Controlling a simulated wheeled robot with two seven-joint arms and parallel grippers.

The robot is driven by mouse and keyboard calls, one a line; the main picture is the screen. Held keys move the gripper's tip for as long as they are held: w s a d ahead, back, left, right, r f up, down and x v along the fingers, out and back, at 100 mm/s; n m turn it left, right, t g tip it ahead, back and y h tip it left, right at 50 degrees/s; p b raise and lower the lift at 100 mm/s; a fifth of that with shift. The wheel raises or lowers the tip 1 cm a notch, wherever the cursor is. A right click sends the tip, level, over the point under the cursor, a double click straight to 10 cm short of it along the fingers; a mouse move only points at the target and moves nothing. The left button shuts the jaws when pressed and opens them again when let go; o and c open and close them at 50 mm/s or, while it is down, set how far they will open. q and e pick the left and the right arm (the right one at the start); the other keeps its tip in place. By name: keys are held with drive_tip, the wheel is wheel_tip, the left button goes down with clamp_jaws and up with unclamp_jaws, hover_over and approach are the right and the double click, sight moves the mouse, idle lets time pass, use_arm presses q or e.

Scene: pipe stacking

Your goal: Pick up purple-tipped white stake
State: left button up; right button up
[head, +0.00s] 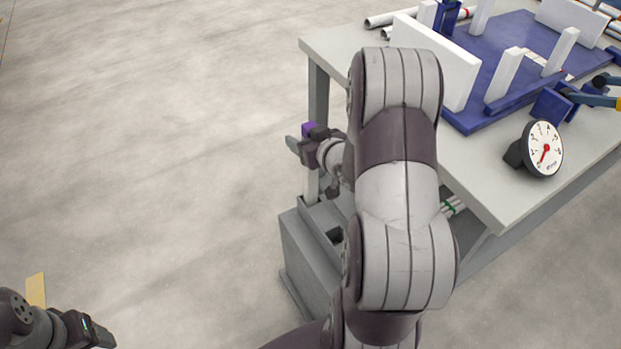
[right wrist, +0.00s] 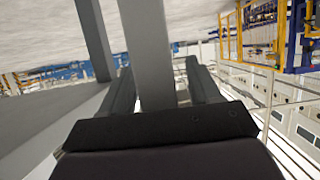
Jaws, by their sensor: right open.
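The purple-tipped white stake stands upright beside the table's left end. In the head view its purple tip (head: 308,128) shows just above my right gripper (head: 302,143), and part of its white shaft (head: 312,187) shows below. In the right wrist view the stake (right wrist: 147,50) looks grey and runs between the two fingers of my right gripper (right wrist: 162,85). The fingers are open around it; contact with either finger cannot be told. My left gripper (head: 88,331) is low at the left edge, away from the stake, and its jaw opening is unclear.
A grey box-like stand (head: 305,255) is below the stake. The table (head: 490,190) holds a blue fixture (head: 520,50) with white blocks, a dial gauge (head: 543,149) and pipes (head: 390,17). A table leg (right wrist: 94,35) is near the right gripper.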

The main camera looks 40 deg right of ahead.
clamp_jaws()
wheel_tip(320, 180, up, 20)
drive_tip(key=p, duration=1.4)
